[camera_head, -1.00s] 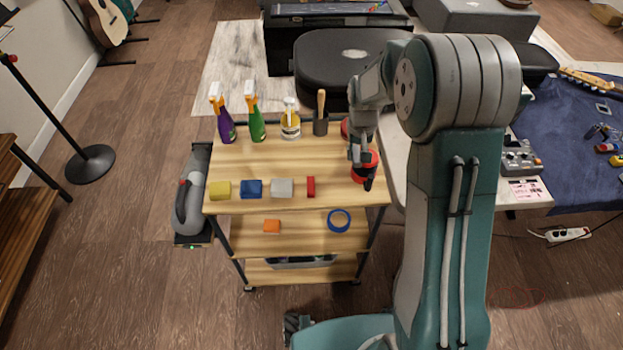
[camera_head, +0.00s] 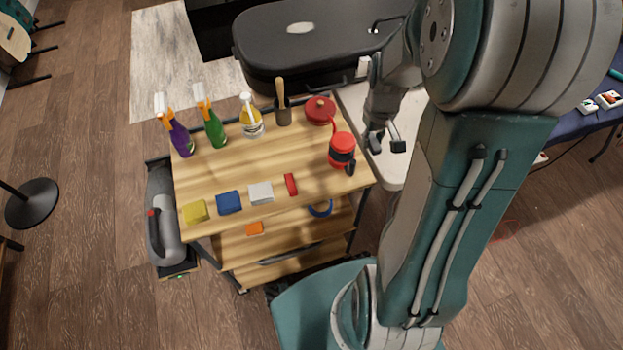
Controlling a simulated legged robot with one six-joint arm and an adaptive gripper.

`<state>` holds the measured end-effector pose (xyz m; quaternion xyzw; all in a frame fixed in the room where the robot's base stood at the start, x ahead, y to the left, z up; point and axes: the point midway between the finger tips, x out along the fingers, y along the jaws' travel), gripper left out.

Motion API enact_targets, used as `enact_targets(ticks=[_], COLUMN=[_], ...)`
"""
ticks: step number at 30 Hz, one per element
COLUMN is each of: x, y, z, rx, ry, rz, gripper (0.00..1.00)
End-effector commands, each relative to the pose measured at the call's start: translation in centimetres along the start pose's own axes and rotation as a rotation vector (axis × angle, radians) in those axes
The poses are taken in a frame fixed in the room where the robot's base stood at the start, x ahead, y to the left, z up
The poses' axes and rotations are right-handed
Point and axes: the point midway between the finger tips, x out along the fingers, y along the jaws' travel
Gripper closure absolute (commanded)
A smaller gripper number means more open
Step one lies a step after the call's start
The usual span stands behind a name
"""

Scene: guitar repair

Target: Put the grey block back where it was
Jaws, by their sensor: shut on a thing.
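A pale grey block (camera_head: 261,193) sits on the top shelf of the wooden cart (camera_head: 235,170), near its front edge. It is between a blue block (camera_head: 229,202) and a narrow red block (camera_head: 291,184). A yellow block (camera_head: 195,211) is at the left end of this row. My gripper (camera_head: 386,145) is to the right of the cart, apart from the grey block. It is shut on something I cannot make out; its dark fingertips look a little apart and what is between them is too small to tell.
A red and black container (camera_head: 342,150) and a red lidded pot (camera_head: 320,110) stand at the cart's right side. Spray bottles (camera_head: 180,137), a pump bottle (camera_head: 251,118) and a brush holder (camera_head: 283,112) line the back. An orange block (camera_head: 255,228) and blue tape (camera_head: 320,208) are on the shelf below.

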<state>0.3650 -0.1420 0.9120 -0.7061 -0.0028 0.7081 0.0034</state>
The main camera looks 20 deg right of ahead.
Motion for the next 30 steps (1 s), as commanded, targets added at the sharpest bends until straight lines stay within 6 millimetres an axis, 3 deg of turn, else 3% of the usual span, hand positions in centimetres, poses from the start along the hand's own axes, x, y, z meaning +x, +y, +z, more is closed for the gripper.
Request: enact_targets(ticks=[15,21,30], x=[4.5,7.9,10.7], y=[-9.4,-11.9,-13.8], z=[-1.6,-2.2,-2.6], rx=[-0.008,-0.006,-0.003], ry=[-0.004,-0.004,-0.003], rz=[-0.001,0.0,0.001], gripper=[1.0,1.0,1.0])
